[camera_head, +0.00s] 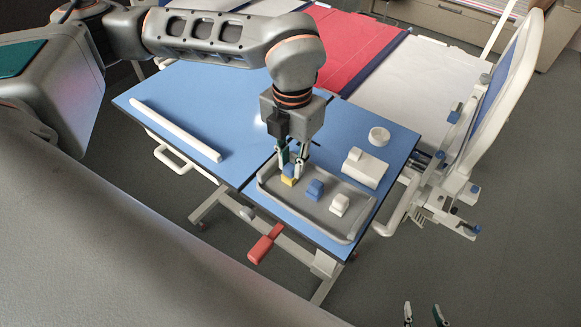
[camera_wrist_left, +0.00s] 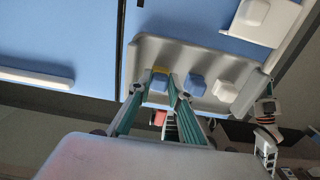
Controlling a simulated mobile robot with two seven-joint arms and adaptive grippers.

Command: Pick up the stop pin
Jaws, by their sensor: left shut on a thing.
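My left gripper (camera_head: 292,158) points down over the left end of a grey tray (camera_head: 298,214). It is shut on a small yellow and blue piece (camera_head: 289,180), which appears to be the stop pin.
The tray stands on a blue tabletop (camera_head: 220,110). A white bar (camera_head: 175,130) lies at the left; a white block (camera_head: 364,167) and a round white piece (camera_head: 379,137) lie at the right. A red handle (camera_head: 264,245) hangs below the front edge. A bed (camera_head: 390,75) is behind.

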